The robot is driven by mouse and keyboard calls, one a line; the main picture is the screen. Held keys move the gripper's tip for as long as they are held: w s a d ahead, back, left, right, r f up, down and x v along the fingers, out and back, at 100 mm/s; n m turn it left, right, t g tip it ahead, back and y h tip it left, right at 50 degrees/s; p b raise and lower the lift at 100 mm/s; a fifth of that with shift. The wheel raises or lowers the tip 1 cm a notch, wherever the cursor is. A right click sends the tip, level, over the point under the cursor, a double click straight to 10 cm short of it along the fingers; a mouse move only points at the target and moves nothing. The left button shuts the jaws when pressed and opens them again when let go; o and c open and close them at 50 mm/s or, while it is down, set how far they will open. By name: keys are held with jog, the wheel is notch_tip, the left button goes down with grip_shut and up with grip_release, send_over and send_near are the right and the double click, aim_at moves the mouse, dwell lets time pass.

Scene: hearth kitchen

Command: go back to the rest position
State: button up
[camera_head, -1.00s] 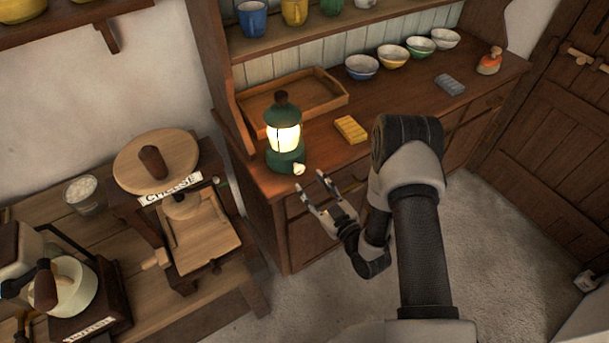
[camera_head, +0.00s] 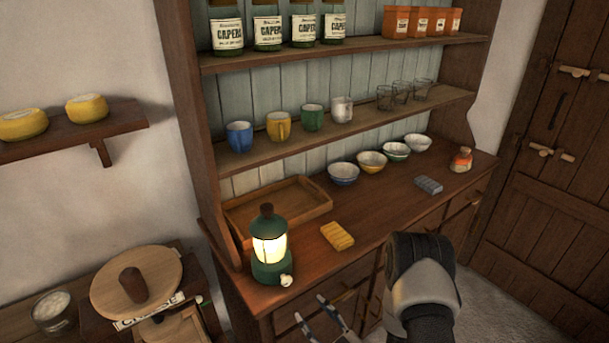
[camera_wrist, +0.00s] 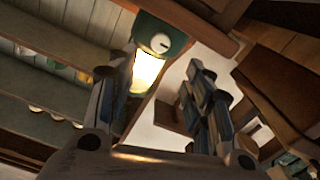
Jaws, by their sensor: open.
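My gripper (camera_head: 322,318) is at the bottom of the head view, in front of the dresser and below its counter edge. Its fingers are apart with nothing between them. In the wrist view my gripper (camera_wrist: 160,95) is open, and the lit green lantern (camera_wrist: 150,62) shows beyond the fingers, partly covered by the left one. In the head view the lantern (camera_head: 270,248) stands upright on the left front of the dresser counter (camera_head: 380,225), apart from my gripper. Most of my arm is out of the head view.
A side table with a round wooden lid (camera_head: 135,283) stands at left. A wooden door (camera_head: 555,180) is at right.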

jog(key=w+d+r+m+g+h, duration=0.1)
jog(key=w+d+r+g+h, duration=0.1)
jog(key=w+d+r+h, duration=0.35)
jog(key=w+d+r+g+h, duration=0.2)
jog(key=r, duration=0.6)
jog(key=s+d+r+m+g+h, duration=0.1)
jog(key=s+d+r+m, duration=0.1)
jog(key=s+r, duration=0.4)
jog(key=s+d+r+m+g+h, duration=0.2)
jog(key=s+r, duration=0.4)
jog(key=s, duration=0.5)
jog(key=shift+d+r+m+g, duration=0.15)
jog(key=shift+d+m+g, duration=0.3)
jog(key=shift+m, duration=0.75)
jog(key=s, duration=0.4)
jog(key=s+a+r+m+g, duration=0.1)
jog(key=s, duration=0.4)
jog(key=s+a+m+g, duration=0.1)
jog(key=s, duration=0.4)
jog(key=shift+s+a+r+g+y, duration=0.15)
jog(key=shift+s+r+g+y, duration=0.1)
jog(key=shift+r, duration=0.15)
jog(key=shift+c, duration=0.2)
